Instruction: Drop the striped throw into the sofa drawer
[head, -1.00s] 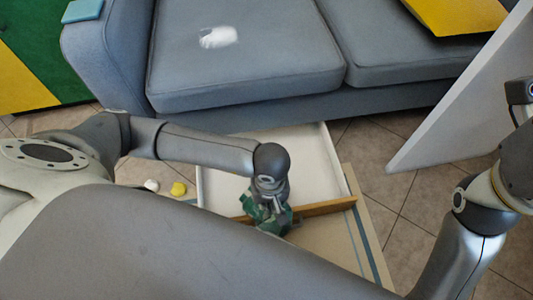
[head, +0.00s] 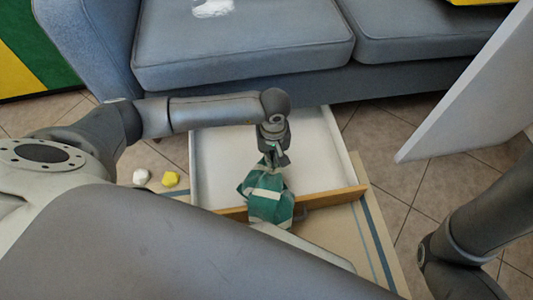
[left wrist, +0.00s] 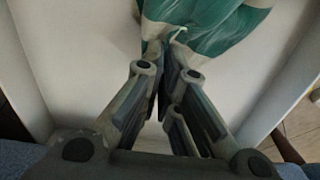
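The striped throw (head: 268,205), green and white, is a bunched cloth hanging below my left gripper (head: 273,160). That gripper is shut on its upper end, and in the left wrist view the fingers (left wrist: 168,48) meet at the throw (left wrist: 210,22). The sofa drawer (head: 217,160) is pulled out from under the grey sofa, white inside with a wooden front. The gripper is over the drawer, and the throw overlaps the front panel in the head view; I cannot tell whether it touches it. My right arm is at the right edge, its gripper out of view.
The grey sofa (head: 240,45) stands behind the drawer with a white item (head: 213,8) on its seat. A white and a yellow small item (head: 170,179) lie left of the drawer. A white panel (head: 470,80) stands at right. A striped beige mat (head: 355,235) lies in front.

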